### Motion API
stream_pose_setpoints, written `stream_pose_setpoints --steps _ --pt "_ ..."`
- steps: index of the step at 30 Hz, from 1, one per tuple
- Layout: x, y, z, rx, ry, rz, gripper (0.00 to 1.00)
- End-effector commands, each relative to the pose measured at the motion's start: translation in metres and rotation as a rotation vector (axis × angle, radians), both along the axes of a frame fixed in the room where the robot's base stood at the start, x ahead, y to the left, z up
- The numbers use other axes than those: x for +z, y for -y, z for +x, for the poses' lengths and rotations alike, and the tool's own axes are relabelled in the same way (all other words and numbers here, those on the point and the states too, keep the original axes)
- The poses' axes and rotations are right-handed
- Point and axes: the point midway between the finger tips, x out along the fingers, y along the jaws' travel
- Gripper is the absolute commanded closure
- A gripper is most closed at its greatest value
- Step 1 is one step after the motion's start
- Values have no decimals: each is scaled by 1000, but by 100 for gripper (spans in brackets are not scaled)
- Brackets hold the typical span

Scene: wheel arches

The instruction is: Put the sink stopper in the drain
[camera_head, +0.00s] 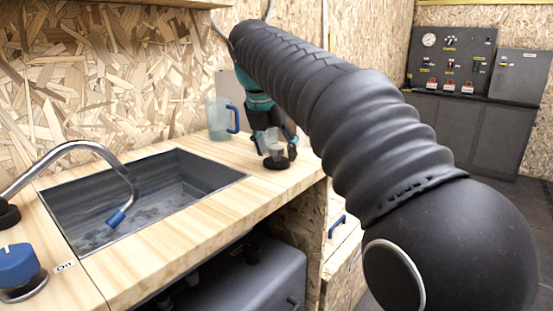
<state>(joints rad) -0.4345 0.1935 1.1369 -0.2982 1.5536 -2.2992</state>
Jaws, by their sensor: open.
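The sink stopper (276,162) is a dark round disc with a pale, clear upright part on top. It sits on the wooden counter to the right of the sink. My gripper (275,143) is pointed down at the stopper, its fingers open around or just beside the upper part; I cannot tell whether they touch it. The grey sink (75,202) is set into the counter to the left. Its floor looks wet or streaked, and the drain cannot be made out.
A curved metal faucet (75,146) with a blue tip reaches over the sink. A blue knob (17,266) is at the front left. A clear jug (217,119) with a blue handle stands behind the gripper, near the wall. Bare counter (215,215) lies along the sink's front.

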Motion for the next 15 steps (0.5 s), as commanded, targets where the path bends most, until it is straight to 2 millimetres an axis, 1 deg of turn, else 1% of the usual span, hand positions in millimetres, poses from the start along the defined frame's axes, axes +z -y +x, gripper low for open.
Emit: stream_pose_setpoints --steps 3,8,11,12,14,15 --pt "-3 1 1 0 0 0 36" --pt "-3 0 1 0 1 0 36" --pt "-3 0 1 0 0 1 59" --pt "-3 0 1 0 0 0 69" --pt "-3 0 1 0 0 0 84" --pt "-3 0 1 0 0 0 94"
